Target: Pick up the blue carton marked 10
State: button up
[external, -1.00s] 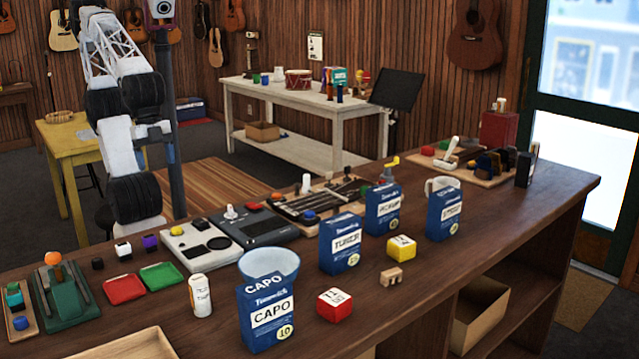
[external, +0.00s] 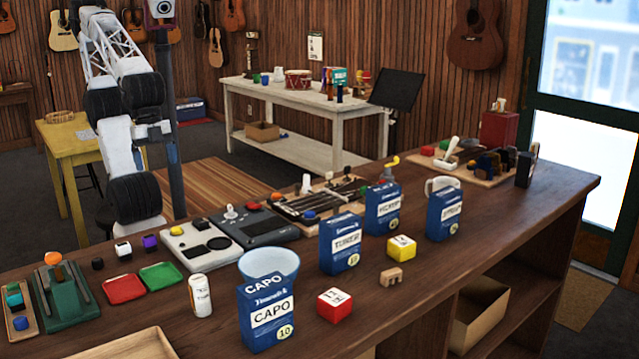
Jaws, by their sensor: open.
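The blue carton marked 10 (external: 267,313) stands upright near the front left of the dark wooden counter. It reads CAPO, and its yellow disc with 10 faces the camera. Similar blue cartons stand further right: one that seems to read TUNER (external: 341,243), one behind it (external: 382,209) and one at the right (external: 444,214). Their disc numbers are too small to read surely. My gripper is not visible.
A pale blue bowl (external: 270,262) stands just behind the carton, partly hidden by it. A white can (external: 200,295) is to its left and a red block (external: 334,305) to its right. A wooden tray (external: 125,346) lies at front left. Bare counter lies front right.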

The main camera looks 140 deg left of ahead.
jog(key=shift+o, duration=1.1)
jog(key=t, duration=1.2)
send_near(261, 282)
jog(key=w, duration=0.3)
jog(key=shift+w+f, duration=0.1)
jog(key=shift+f, duration=0.35)
jog(key=shift+x, duration=1.25)
